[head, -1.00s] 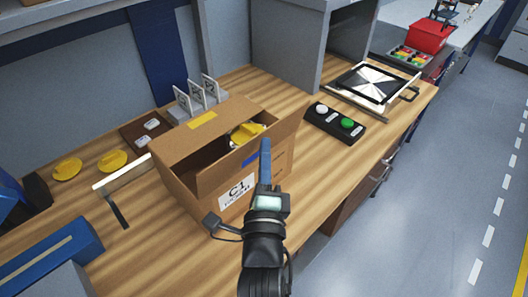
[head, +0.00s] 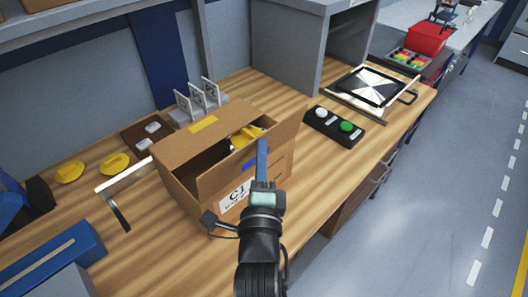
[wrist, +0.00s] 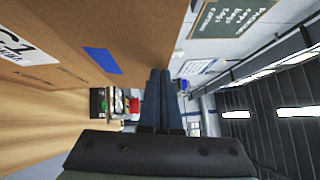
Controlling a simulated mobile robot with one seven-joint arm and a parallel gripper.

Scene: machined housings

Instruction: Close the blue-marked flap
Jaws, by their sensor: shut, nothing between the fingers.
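The open cardboard box (head: 180,185) stands on the wooden bench, with a C1 label on its near side. Its near flap (head: 215,178) stands up and carries a blue mark (head: 250,164); the mark also shows in the wrist view (wrist: 102,60). The back flap with a yellow mark (head: 203,123) lies flat over part of the opening. My gripper (head: 263,146) is shut and empty, with its blue fingers upright on the outer side of the blue-marked flap, just right of the mark. Whether the fingers touch the flap is unclear. My wrist hides part of the box's near side.
A yellow part (head: 246,137) shows inside the box. A button box (head: 334,125) with white and green buttons is to the right. Small stands (head: 200,98) are behind, and yellow parts (head: 114,165) lie to the left. The floor aisle is clear.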

